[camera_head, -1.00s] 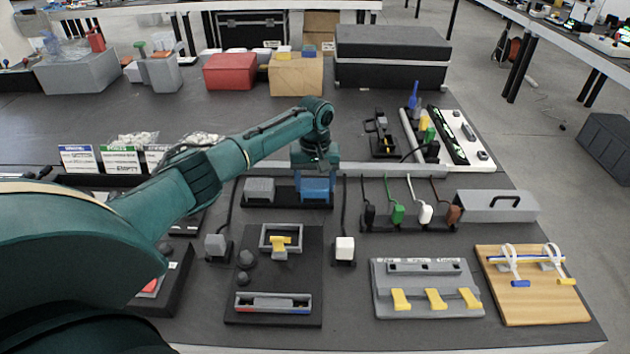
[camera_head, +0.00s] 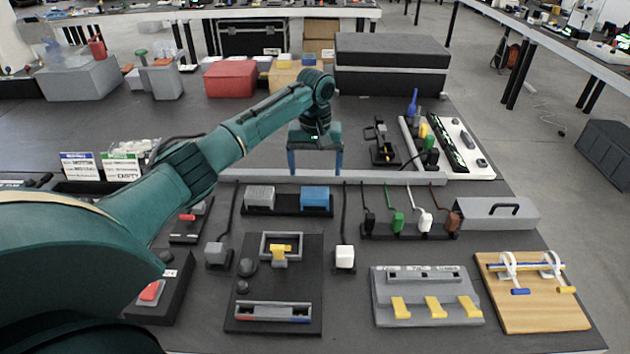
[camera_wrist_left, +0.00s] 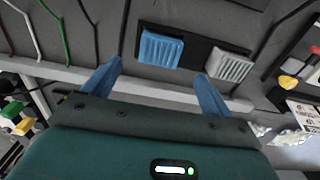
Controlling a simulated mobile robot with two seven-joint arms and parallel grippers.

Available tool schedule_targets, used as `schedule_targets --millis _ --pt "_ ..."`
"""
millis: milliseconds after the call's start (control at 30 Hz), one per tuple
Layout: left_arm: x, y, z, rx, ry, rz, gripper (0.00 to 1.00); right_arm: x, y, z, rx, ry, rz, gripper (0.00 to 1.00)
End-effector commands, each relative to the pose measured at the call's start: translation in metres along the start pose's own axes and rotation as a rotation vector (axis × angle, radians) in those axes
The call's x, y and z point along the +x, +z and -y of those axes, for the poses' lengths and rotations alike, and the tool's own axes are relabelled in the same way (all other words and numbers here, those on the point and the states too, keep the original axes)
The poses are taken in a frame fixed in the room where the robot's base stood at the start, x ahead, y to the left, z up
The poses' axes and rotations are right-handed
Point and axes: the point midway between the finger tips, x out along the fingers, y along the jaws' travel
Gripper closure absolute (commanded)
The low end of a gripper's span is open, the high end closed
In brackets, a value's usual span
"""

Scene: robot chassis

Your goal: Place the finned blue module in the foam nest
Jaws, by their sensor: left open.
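The finned blue module (camera_head: 315,198) sits in the right part of a black base (camera_head: 289,210), beside a finned grey module (camera_head: 260,197). In the left wrist view the blue module (camera_wrist_left: 161,49) rests on the black base (camera_wrist_left: 197,57), its fins facing up. The black base looks like the foam nest; its cut-outs are hidden under the modules. My left gripper (camera_head: 316,172) is open and empty, raised above and behind the blue module. In the left wrist view its blue fingers (camera_wrist_left: 160,72) are spread wide and clear of the module. My right gripper does not show.
A long grey rail (camera_head: 390,178) runs behind the base. Dark cables hang on both sides of it. In front stands a black panel (camera_head: 300,270) with a grey box and yellow tab. Several coloured plugs (camera_head: 398,222) and a grey case (camera_head: 495,213) lie right.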

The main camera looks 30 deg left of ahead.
Motion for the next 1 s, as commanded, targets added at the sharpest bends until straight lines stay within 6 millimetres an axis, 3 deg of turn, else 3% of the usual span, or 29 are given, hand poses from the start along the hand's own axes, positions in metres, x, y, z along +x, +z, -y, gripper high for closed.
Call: schedule_targets --millis 100,300,1000 --pt "-0.023 -0.001 0.0 0.0 0.002 -0.003 0.15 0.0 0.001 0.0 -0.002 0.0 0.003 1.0" --pt "-0.042 0.0 0.0 -0.001 0.0 0.0 0.15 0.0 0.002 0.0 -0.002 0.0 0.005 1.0" --pt "-0.044 0.0 0.0 -0.001 0.0 0.0 0.15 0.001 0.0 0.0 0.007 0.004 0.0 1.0"
